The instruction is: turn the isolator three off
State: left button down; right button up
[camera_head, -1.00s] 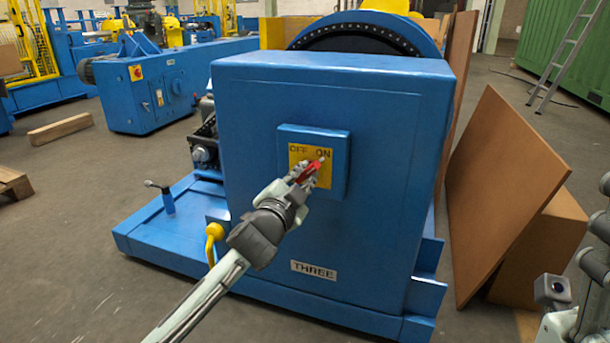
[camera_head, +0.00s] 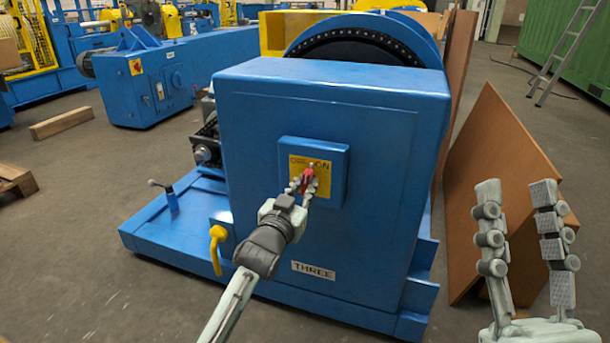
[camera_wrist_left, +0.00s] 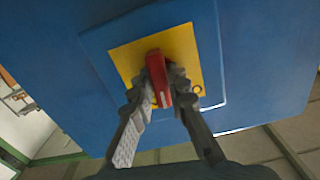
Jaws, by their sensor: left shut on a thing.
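The isolator three is a red handle (camera_head: 308,180) on a yellow plate (camera_head: 325,178) marked OFF and ON. It sits in a raised blue box (camera_head: 340,160) on the front of the blue cabinet (camera_head: 385,130) labelled THREE (camera_head: 313,270). My left gripper (camera_head: 303,185) is shut on the red handle. In the left wrist view the fingers (camera_wrist_left: 162,95) lie on either side of the red handle (camera_wrist_left: 158,78), over the yellow plate (camera_wrist_left: 185,45). The handle now looks nearly upright, and the fingers partly cover it. My right gripper (camera_head: 518,215) is open and empty at the right, fingers pointing up.
Brown boards (camera_head: 500,150) lean at the right behind my right gripper.

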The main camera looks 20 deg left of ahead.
pick_arm(q)
jog(key=n+p, duration=0.2)
jog(key=shift+r+n, duration=0.2)
jog(key=shift+n, duration=0.2)
jog(key=shift+n+p, duration=0.3)
jog(key=shift+p, duration=0.25)
jog(key=shift+n+p, duration=1.05)
jog(key=shift+n, duration=0.05)
pick_arm(e)
jog(key=w+d+f+g+h, duration=0.2)
jog(key=f+g, duration=0.4)
jog(key=f, duration=0.3)
jog(key=w+d+f+g+h, duration=0.1)
jog(key=w+f+g+h, duration=0.15)
jog(key=f+g, duration=0.45)
pick_arm(q)
jog(key=shift+f+n+p, duration=0.1)
jog(key=shift+n+p, duration=0.75)
jog(key=shift+n, duration=0.25)
jog(key=n+p, duration=0.1)
jog(key=n, duration=0.1)
jog(key=shift+f+n+p, duration=0.15)
jog(key=shift+n+p, duration=0.15)
pick_arm(e)
jog(key=s+d+f+m+g+h, duration=0.1)
jog(key=s+d+f+g+h, duration=0.4)
jog(key=s+d+f, duration=0.7)
jog(key=shift+d+f+g, duration=0.45)
jog(key=shift+f+g, duration=0.2)
jog(key=shift+g, duration=0.45)
